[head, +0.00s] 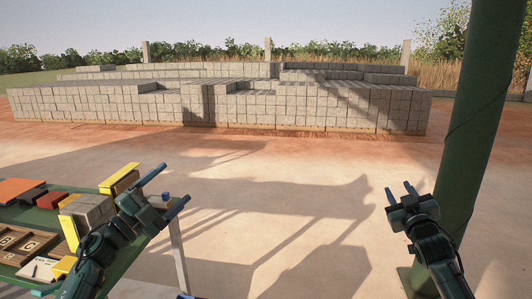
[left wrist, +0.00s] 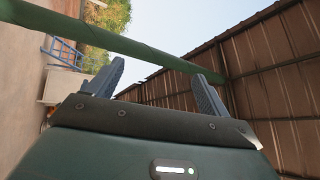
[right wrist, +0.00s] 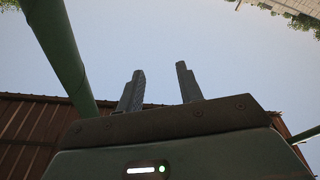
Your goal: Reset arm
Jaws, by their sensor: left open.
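My left gripper (head: 176,184) is open at the right edge of a green table, its fingers wide apart and empty. In the left wrist view its two fingers (left wrist: 158,68) have nothing between them. My right gripper (head: 398,187) is raised in front of the green post, with a smaller gap between its fingers. In the right wrist view those fingers (right wrist: 160,68) have only sky between them. Neither gripper touches an object that I can see.
The green table (head: 130,256) holds a grey block (head: 92,212), a yellow-topped block (head: 118,178), a red block (head: 52,199) and a wooden tray (head: 22,246). A green post (head: 478,110) stands at right. Stacked grey blocks (head: 250,105) line the back. Middle ground is open.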

